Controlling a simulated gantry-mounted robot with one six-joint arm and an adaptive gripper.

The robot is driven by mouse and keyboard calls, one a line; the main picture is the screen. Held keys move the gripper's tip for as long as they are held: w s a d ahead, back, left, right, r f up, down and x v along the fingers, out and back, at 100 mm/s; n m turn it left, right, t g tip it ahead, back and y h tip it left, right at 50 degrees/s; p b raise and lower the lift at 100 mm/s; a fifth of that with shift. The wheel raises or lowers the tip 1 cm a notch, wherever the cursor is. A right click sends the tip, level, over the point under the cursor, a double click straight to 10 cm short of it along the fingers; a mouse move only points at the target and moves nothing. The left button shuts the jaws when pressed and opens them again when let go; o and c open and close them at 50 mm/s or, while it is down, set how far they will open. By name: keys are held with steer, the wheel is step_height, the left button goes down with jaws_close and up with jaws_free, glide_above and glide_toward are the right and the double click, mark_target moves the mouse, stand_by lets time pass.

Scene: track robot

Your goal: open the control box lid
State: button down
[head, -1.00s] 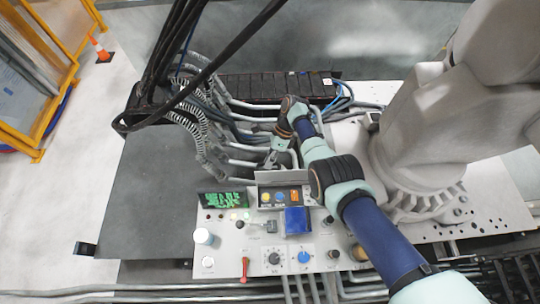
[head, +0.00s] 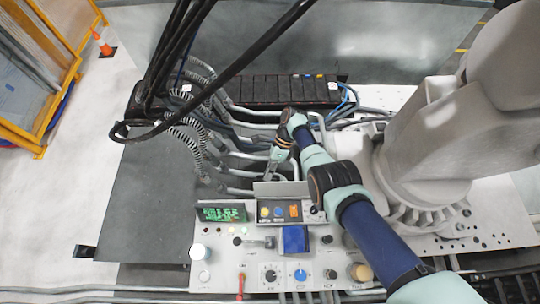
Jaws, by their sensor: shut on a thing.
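The control box (head: 266,221) is a small dark panel with yellow, blue and orange buttons, set in a light grey console. Its grey lid (head: 288,189) stands raised at the far side of the box, leaving the buttons uncovered. My gripper (head: 271,172) is at the lid's far side, its fingertips by the upper edge left of the middle. It is shut on the lid; the exact contact is small and partly hidden. My blue and pale green arm comes in from the lower right.
The console (head: 215,260) carries a green-lit display (head: 221,214), a blue square cover (head: 295,239), a red lever (head: 240,284) and several knobs. Grey conduits (head: 245,174) and black cables (head: 215,75) crowd the space behind and left of my gripper. A dark flat plate (head: 145,210) at left is clear.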

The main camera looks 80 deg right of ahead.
steer(key=shift+d+f, duration=0.1)
steer(key=shift+f, duration=0.5)
steer(key=c, duration=1.6)
jaws_free()
steer(key=o, duration=0.4)
steer(key=shift+d+r, duration=0.15)
steer(key=shift+d, duration=0.1)
steer(key=v, duration=0.7)
steer(key=shift+d+r, duration=0.15)
steer(key=shift+r, duration=0.1)
